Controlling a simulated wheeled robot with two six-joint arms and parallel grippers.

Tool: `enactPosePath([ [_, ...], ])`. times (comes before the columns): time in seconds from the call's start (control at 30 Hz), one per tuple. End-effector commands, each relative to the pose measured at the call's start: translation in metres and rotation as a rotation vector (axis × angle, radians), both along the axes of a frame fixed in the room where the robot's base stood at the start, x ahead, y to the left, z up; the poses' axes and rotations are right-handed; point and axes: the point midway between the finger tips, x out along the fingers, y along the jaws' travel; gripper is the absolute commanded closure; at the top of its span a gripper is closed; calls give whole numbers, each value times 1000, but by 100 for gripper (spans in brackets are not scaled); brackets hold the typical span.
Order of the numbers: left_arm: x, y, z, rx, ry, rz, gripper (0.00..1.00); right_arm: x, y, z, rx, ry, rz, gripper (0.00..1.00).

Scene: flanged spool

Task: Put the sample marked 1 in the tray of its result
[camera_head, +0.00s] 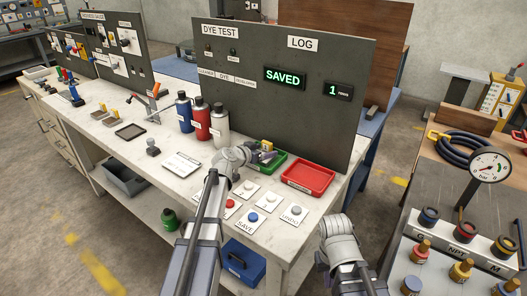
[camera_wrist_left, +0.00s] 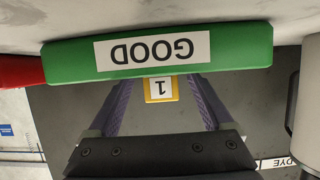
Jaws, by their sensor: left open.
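The sample marked 1 is a small yellow block (camera_head: 267,145) at the green tray (camera_head: 281,163). In the left wrist view, its face with the 1 (camera_wrist_left: 161,89) shows upside down between my fingers, just past the green wall labelled GOOD (camera_wrist_left: 225,47). That wall hides its other end, so I cannot tell what it rests on. My left gripper (camera_head: 264,153) is open around the sample, above the green tray; it fills the lower middle of the wrist view (camera_wrist_left: 160,95). The red tray (camera_head: 308,176) looks empty. My right arm is at the lower right; its fingers do not show.
The LOG panel's display (camera_head: 285,77) reads SAVED, and a smaller display (camera_head: 338,91) reads 1. Button cards, including SAVE (camera_head: 252,219) and UNDO (camera_head: 294,212), lie in front of the trays. Blue, red and white bottles (camera_head: 202,120) stand left of my gripper.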

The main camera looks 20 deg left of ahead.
Motion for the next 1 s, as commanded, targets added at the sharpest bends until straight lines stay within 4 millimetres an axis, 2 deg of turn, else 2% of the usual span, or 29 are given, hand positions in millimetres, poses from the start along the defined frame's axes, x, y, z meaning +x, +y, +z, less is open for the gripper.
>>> enactPosePath([
  [0.23,-1,0,5,0,0,0,16,0,0,5,0,0,0,100],
  [0.7,-80,28,40,-1,0,1,16,0,0,40,0,0,0,100],
  [1.0,-103,37,49,0,0,0,16,0,0,48,0,0,-1,100],
])
